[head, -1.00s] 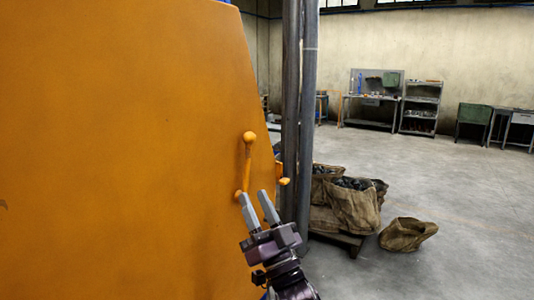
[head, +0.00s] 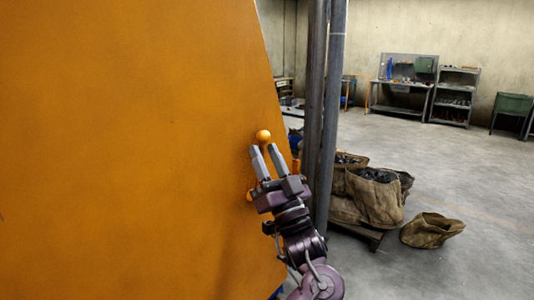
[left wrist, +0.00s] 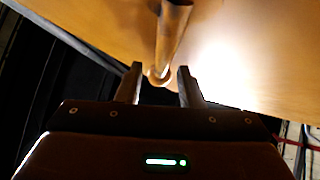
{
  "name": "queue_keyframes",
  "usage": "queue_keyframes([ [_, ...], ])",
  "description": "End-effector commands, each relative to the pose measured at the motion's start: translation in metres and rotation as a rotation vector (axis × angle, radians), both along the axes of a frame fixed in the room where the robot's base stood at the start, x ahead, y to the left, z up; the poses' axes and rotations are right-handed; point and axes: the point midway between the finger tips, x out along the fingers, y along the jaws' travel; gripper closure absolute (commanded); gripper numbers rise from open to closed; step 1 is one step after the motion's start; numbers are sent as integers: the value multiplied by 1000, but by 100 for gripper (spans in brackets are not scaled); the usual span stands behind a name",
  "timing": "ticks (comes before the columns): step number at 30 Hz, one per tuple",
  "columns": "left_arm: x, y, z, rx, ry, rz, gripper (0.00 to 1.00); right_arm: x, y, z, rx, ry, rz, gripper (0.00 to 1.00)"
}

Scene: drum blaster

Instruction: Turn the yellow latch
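The yellow latch is a rod with a round knob (head: 263,136) at its top, on the face of a large orange panel (head: 130,150). Its lower round end (head: 250,195) shows beside my gripper; the rod between is mostly hidden behind the fingers. My left gripper (head: 266,150) is open, its fingertips pointing up just below the knob. In the left wrist view the latch rod (left wrist: 172,35) runs down from the top edge, and its end lies between the two open fingertips (left wrist: 160,70). I see no firm grip on it. My right gripper is not in view.
Dark vertical pipes (head: 325,110) stand just right of the panel's edge. Filled sacks (head: 378,200) sit on a low pallet, with another sack (head: 432,230) on the floor. A workbench (head: 403,85) and shelf (head: 455,95) stand far back.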

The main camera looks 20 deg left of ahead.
Motion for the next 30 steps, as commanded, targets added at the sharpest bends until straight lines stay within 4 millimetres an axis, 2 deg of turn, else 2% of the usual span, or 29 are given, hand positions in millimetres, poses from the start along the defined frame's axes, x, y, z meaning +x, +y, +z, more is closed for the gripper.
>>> queue_keyframes([
  [3, 0, 1, 0, 0, 0, 0, 66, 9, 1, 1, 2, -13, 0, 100],
  [6, 0, 0, 0, 0, 0, 0, 66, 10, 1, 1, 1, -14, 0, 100],
  [14, 0, 0, 0, -1, -1, 0, 98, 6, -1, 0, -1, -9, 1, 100],
  [15, 0, 0, 0, -1, -1, 0, 100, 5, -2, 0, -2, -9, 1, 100],
  [25, 0, 0, 3, 1, -1, 0, 100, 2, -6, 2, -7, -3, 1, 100],
  [30, 3, 0, 6, 13, 33, -1, 100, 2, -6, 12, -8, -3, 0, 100],
])
